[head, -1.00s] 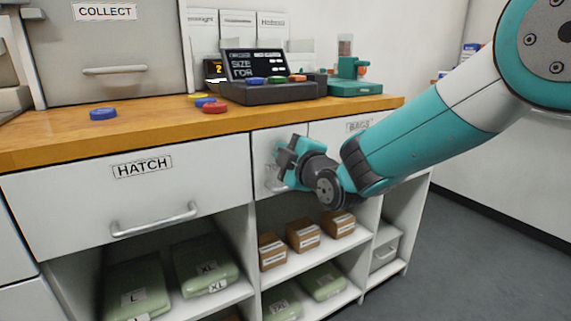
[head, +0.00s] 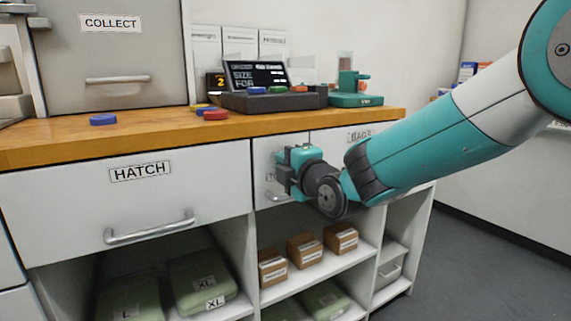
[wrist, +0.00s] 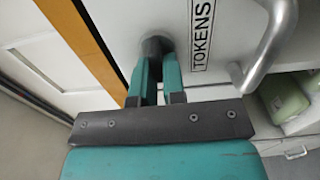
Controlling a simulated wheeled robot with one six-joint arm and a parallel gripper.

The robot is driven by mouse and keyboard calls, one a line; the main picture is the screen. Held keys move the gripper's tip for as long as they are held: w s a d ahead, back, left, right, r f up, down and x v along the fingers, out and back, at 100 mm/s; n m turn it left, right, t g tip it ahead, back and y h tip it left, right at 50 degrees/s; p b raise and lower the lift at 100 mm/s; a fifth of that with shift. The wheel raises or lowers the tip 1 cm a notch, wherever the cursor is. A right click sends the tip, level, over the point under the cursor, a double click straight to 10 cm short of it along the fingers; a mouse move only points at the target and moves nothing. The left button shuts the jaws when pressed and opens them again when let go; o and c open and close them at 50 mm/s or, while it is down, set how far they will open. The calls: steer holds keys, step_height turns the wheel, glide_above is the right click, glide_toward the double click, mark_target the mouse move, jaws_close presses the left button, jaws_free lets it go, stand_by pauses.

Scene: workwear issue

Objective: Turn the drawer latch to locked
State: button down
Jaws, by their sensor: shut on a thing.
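The drawer latch (wrist: 154,46) is a dark round knob on the white drawer front, beside the TOKENS label (wrist: 202,36) in the wrist view. My gripper (wrist: 158,68) is shut on the latch, a teal finger on either side of it. In the head view my gripper (head: 284,172) is against the front of the TOKENS drawer (head: 263,148) and hides the latch and most of the label. The drawer looks closed. I cannot read the latch's locked or unlocked position.
The TOKENS drawer's handle (wrist: 268,45) is close to my gripper. The HATCH drawer (head: 60,205) is to the left. The wooden counter (head: 150,133) runs above, with tokens and a display unit on it. Shelves below hold small boxes (head: 305,250) and green packs.

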steer(key=c, duration=1.2)
jaws_free()
steer(key=shift+s, duration=0.15)
steer(key=v, duration=1.7)
steer(key=shift+s+d, duration=0.1)
